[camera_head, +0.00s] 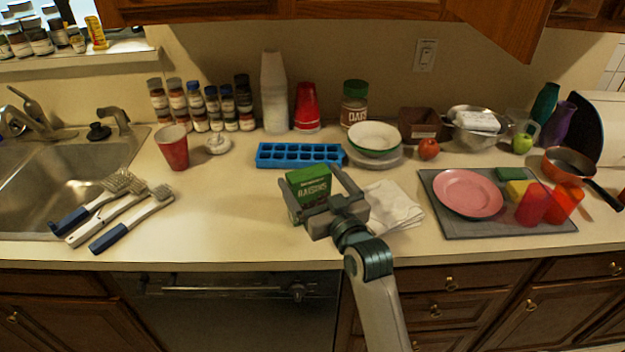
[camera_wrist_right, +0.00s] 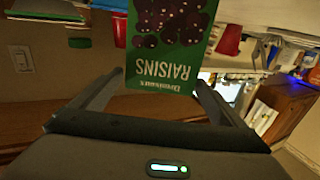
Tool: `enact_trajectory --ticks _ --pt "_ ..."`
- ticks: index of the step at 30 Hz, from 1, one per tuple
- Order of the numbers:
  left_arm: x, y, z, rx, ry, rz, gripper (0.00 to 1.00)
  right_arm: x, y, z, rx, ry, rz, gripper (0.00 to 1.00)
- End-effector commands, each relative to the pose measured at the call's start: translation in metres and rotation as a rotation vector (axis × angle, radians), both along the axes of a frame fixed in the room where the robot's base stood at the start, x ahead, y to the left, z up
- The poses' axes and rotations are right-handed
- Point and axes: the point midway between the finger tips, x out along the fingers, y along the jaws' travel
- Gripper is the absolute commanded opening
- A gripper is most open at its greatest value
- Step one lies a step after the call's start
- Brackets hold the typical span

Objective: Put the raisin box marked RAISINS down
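The green raisin box (camera_head: 311,182) is marked RAISINS and looks upright in the head view, near the middle of the counter. My right gripper (camera_head: 312,184) is shut on it, with one finger along each side. In the right wrist view the box (camera_wrist_right: 168,45) sits between the fingertips (camera_wrist_right: 160,78), its lettering upside down. I cannot tell whether the box's base touches the counter (camera_head: 235,220). My left gripper is not in view.
A folded white cloth (camera_head: 392,206) lies right of the box. A blue ice tray (camera_head: 300,155) lies behind it, and a white bowl (camera_head: 375,138) sits behind to the right. Brushes (camera_head: 132,222) lie by the sink. The counter left of the box is clear.

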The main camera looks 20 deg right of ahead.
Motion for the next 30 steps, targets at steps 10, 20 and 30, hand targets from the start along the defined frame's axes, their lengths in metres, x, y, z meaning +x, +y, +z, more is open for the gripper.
enact_trajectory --ticks 10,20,30 --pt "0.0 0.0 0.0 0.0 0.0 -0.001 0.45 0.0 0.0 0.002 0.0 -0.001 0.0 0.96" --pt "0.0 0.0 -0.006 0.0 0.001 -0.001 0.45 -0.025 -0.003 0.001 0.0 0.0 0.0 0.96" --pt "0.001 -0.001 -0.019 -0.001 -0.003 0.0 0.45 -0.084 -0.01 0.001 -0.001 0.001 0.0 0.96"
